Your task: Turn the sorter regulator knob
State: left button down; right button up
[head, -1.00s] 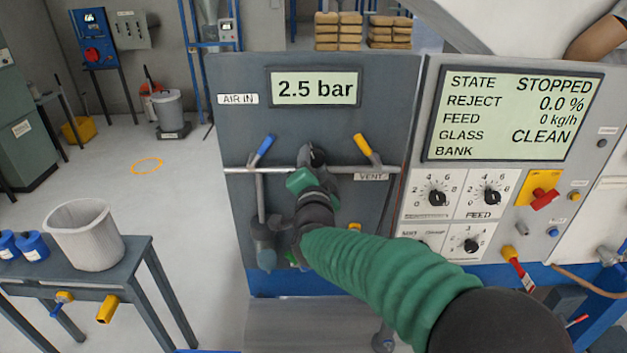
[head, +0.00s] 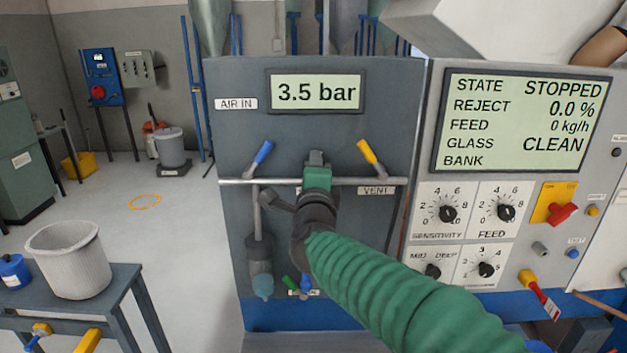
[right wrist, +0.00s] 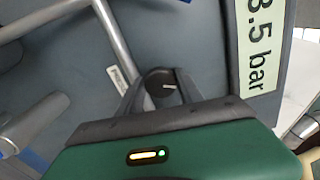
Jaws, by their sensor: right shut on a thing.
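The sorter regulator knob (right wrist: 161,84) is a black round knob with a white pointer line, seen in the right wrist view. My right gripper (right wrist: 160,92) is shut on it, with one dark finger on each side. In the head view my right gripper (head: 316,166) is in front of the grey air panel (head: 390,85), at the horizontal pipe, and hides the knob. The panel's pressure display (head: 316,92) reads 3.5 bar. My left gripper is not in view.
A blue-handled valve (head: 263,152) and a yellow-handled valve (head: 368,152) flank my right gripper. A filter bowl (head: 260,265) hangs below left. The control panel (head: 425,195) stands to the right, its screen reading STOPPED. A table (head: 120,285) with a bin is at left.

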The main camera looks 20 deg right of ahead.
jog(key=shift+f+m, duration=0.15)
jog(key=shift+m, duration=0.25)
jog(key=o, duration=1.2)
jog(key=shift+o, duration=0.7)
jog(key=shift+w, duration=0.1)
jog(key=v, duration=1.6)
jog(key=shift+s, duration=0.35)
jog(key=shift+a, duration=0.1)
